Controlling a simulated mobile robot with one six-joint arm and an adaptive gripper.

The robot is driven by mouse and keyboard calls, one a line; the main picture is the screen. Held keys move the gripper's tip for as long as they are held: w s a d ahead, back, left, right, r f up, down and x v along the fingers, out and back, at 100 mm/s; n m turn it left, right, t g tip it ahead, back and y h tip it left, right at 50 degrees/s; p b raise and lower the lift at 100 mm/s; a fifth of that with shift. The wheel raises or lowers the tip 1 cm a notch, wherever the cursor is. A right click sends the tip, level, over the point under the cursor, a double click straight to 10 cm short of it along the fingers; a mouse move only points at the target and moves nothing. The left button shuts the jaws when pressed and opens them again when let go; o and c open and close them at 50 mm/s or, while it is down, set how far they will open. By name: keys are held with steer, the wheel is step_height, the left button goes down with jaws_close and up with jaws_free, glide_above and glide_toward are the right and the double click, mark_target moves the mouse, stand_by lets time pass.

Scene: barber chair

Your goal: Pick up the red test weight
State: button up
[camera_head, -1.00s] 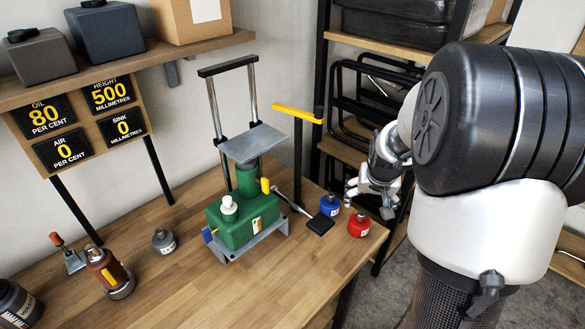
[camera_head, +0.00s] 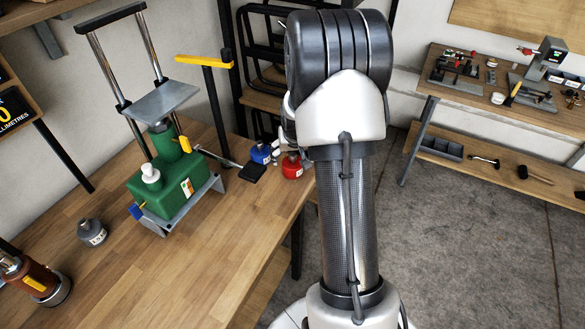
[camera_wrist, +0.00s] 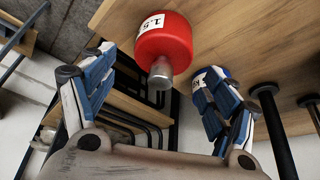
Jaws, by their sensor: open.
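The red test weight (camera_head: 292,167) stands on the bench near its right edge in the head view. The wrist view shows it as a red cylinder (camera_wrist: 165,40) with a white label and a grey metal knob. My gripper (camera_wrist: 155,70) is open, with its blue-and-grey fingers spread to either side of the knob's line; nothing is held. I cannot tell whether a finger touches the weight. In the head view the gripper is mostly hidden behind my arm. A blue weight (camera_head: 261,153) stands just left of the red one; it also shows partly behind the right finger in the wrist view.
A green jack (camera_head: 170,190) with a metal plate and a dark-tipped lever stands left of the weights. A grey weight (camera_head: 92,232) and an orange-brown bottle jack (camera_head: 38,280) are further left. A second bench (camera_head: 450,75) with tools stands at the right. Bare bench lies in front.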

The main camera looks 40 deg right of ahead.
mark_target(292, 158)
steer(key=b+x, duration=0.1)
steer(key=x, duration=0.4)
steer(key=shift+r+b, duration=0.1)
steer(key=shift+b, duration=0.25)
steer(key=shift+r, duration=0.1)
steer(key=shift+c, duration=0.3)
jaws_close()
steer(key=shift+w+r, duration=0.15)
stand_by(0.4)
